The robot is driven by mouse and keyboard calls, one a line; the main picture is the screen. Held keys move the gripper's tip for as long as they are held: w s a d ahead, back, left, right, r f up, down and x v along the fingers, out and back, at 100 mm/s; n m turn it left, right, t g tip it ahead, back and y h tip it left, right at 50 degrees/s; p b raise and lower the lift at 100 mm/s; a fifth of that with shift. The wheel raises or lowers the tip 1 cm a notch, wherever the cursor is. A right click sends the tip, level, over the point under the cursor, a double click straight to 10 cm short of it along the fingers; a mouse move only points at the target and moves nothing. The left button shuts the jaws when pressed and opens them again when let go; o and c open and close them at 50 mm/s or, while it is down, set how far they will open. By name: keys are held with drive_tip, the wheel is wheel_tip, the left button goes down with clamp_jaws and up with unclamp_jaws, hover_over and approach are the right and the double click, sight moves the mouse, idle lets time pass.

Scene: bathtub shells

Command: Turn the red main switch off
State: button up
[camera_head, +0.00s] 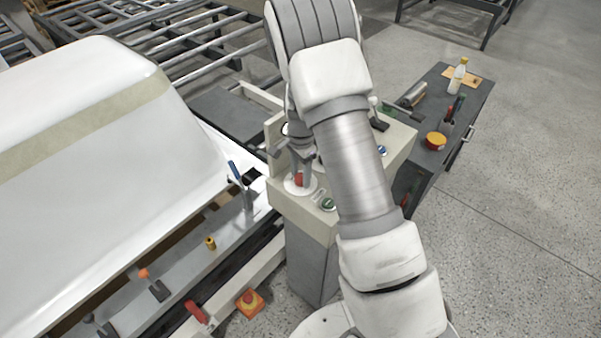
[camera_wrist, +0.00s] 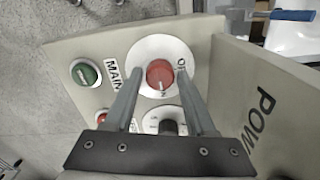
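The red main switch (camera_wrist: 160,74) is a round knob on a white disc (camera_wrist: 143,52), with a MAIN label (camera_wrist: 115,75) beside it. In the wrist view its pale mark points down toward the ON lettering; OFF lettering is on the disc's right. My gripper (camera_wrist: 158,88) is open, its two fingers on either side of the knob with gaps showing. I cannot tell how far its tips are from the panel. In the head view the red switch (camera_head: 298,180) is partly hidden by my gripper (camera_head: 300,172) on the beige control box (camera_head: 312,222).
A green button (camera_wrist: 86,73), a smaller red control (camera_wrist: 102,116) and a black knob (camera_wrist: 168,127) sit near the switch. A beige side plate (camera_wrist: 265,95) stands at the right. The white tub shell (camera_head: 90,150) lies left; a dark bench (camera_head: 465,95) stands right.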

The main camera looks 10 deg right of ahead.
clamp_jaws()
drive_tip(key=shift+n, duration=0.3)
drive_tip(key=n+b, duration=0.2)
drive_tip(key=n, duration=0.1)
drive_tip(key=shift+f+b, duration=0.1)
drive_tip(key=shift+b, duration=0.25)
drive_tip(key=n+b, duration=0.2)
drive_tip(key=n, duration=0.3)
drive_tip(key=shift+n, duration=0.4)
drive_tip(key=n+b, duration=0.1)
drive_tip(key=n, duration=0.3)
drive_tip(key=shift+n+b, duration=0.3)
drive_tip(key=shift+n, duration=1.9)
